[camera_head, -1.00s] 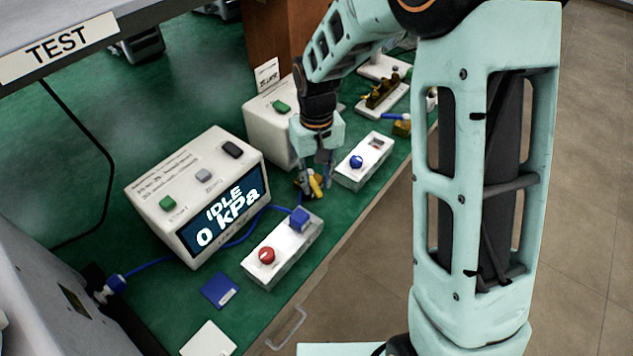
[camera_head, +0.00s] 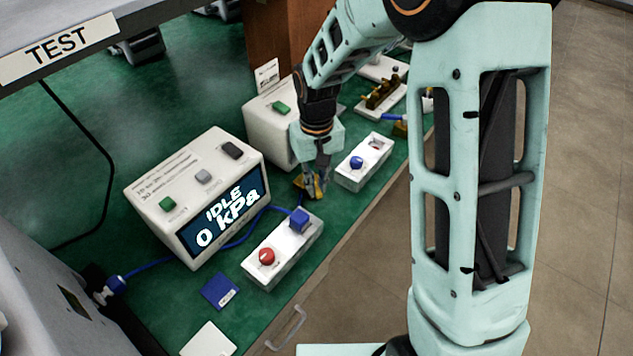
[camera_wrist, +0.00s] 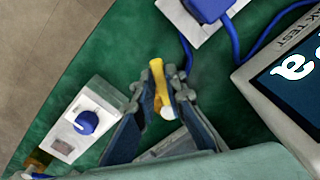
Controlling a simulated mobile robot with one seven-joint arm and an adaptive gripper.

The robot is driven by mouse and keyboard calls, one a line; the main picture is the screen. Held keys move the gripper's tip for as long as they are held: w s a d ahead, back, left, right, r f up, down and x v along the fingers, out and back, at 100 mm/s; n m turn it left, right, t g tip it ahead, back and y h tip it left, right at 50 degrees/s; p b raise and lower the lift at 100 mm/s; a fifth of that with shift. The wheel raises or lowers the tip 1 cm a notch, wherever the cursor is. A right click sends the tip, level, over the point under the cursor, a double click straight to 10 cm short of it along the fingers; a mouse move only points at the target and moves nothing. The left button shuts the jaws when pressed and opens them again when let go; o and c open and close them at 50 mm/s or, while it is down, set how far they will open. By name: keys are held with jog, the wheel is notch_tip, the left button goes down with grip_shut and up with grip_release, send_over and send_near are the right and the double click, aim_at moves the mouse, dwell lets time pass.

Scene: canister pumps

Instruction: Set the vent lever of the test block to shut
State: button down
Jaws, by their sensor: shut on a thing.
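My gripper (camera_head: 315,192) points down at the bench between the gauge box and the white boxes. Its fingers are close together on the yellow vent lever (camera_head: 311,187), at a small brass-coloured block (camera_head: 299,182) that I take for the test block. The fingers hide most of the block. In the wrist view, the yellow lever (camera_wrist: 159,84) stands between the two fingertips (camera_wrist: 162,78), with a pale round end towards the palm. I cannot tell from these views which setting the lever is in.
The gauge box (camera_head: 195,195) shows "IDLE 0 kPa". Another white box (camera_head: 364,164) with a blue knob is close right of my gripper. A blue hose (camera_head: 238,236) crosses the green bench.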

jog(key=shift+w+d+n+p, duration=0.2)
jog(key=shift+d+n, duration=0.1)
jog(key=shift+n, duration=0.35)
jog(key=shift+w+d+n+p, duration=0.15)
jog(key=shift+d+n, duration=0.1)
jog(key=shift+n, duration=0.4)
jog(key=n, duration=0.1)
jog(key=w+d+n+p, duration=0.1)
jog(key=n, duration=0.1)
jog(key=shift+r+n, duration=0.1)
jog(key=shift+n, duration=0.2)
jog(key=n, duration=0.1)
jog(key=w+n+p, duration=0.1)
jog(key=shift+d+n, duration=0.3)
jog(key=shift+d, duration=0.1)
jog(key=shift+w+d+n+p, duration=0.1)
jog(key=shift+w+n+p, duration=0.3)
jog(key=shift+n, duration=0.4)
jog(key=shift+w+d+n+p, duration=0.1)
jog(key=shift+w+n+p, duration=0.25)
jog(key=shift+n, duration=0.45)
jog(key=shift+w, duration=0.1)
jog(key=c, duration=2)
grip_release()
jog(key=shift+o, duration=0.2)
